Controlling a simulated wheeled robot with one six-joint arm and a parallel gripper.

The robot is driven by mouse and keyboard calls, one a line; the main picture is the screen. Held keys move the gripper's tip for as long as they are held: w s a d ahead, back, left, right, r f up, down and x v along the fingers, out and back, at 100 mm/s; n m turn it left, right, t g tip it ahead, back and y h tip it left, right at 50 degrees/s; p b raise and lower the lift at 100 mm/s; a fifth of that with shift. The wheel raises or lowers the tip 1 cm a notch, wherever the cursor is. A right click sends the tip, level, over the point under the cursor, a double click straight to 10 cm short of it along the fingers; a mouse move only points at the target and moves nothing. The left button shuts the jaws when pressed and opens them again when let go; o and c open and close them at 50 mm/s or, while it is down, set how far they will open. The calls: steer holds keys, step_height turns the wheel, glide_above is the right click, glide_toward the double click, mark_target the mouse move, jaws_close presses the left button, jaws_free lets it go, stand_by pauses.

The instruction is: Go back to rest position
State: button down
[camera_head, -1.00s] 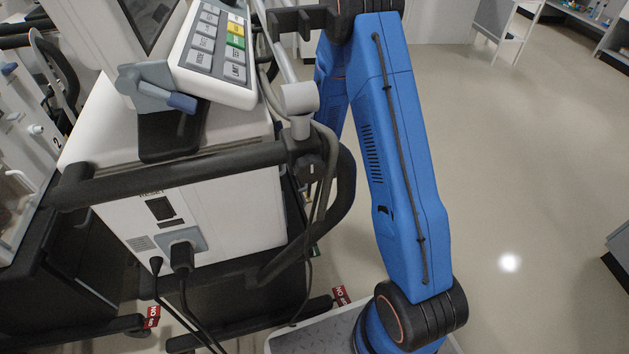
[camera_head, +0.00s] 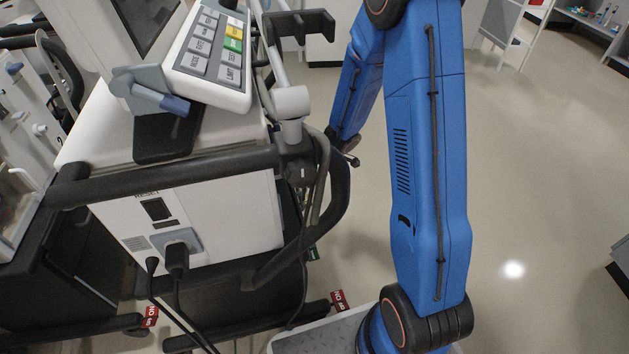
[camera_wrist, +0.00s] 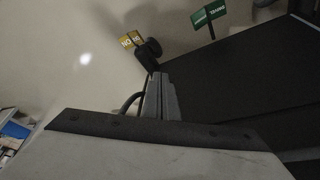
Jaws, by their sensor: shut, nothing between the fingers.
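My gripper (camera_wrist: 161,97) shows in the wrist view as two grey fingers lying close together, shut with nothing between them. It points toward the floor and a dark panel (camera_wrist: 240,75) beside it. In the head view my blue arm rises on the right of the ventilator (camera_head: 185,215) and bends over at the top edge of the picture. The forearm comes down behind the upper arm, close to the ventilator's handle rail. I cannot make out the fingers in the head view.
The ventilator's black handle rail (camera_head: 165,175), grey hoses and a dark bracket (camera_head: 298,24) stand close left of my arm. Power cords hang from its plug (camera_head: 177,258). Open floor (camera_head: 540,180) lies to the right. A white stand (camera_head: 505,35) is at the back.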

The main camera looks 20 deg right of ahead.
steer(key=shift+s+d+r, duration=0.15)
steer(key=shift+r, duration=0.35)
steer(key=s+d+r+m+t+h, duration=0.15)
steer(key=d+r, duration=0.25)
steer(key=r, duration=0.5)
steer(key=s+d+r+m+t+h, duration=0.1)
steer(key=d+r+m+t+h, duration=0.2)
steer(key=r, duration=0.6)
steer(key=s+d+r+m+t+h, duration=0.1)
steer(key=d+r+m+h, duration=0.1)
steer(key=d+r, duration=0.45)
steer(key=s+a+r+m+g, duration=0.15)
steer(key=s+r, duration=0.25)
steer(key=s, duration=0.7)
steer(key=s+a+r+m+g, duration=0.15)
steer(key=s+r, duration=0.25)
steer(key=s, duration=0.7)
steer(key=s+a+y, duration=0.3)
steer(key=s+a, duration=0.3)
steer(key=s, duration=0.2)
steer(key=shift+s+r+m, duration=0.15)
steer(key=shift+s+m, duration=0.05)
steer(key=shift+m, duration=0.15)
steer(key=shift+d+g, duration=0.15)
steer(key=shift+g, duration=0.1)
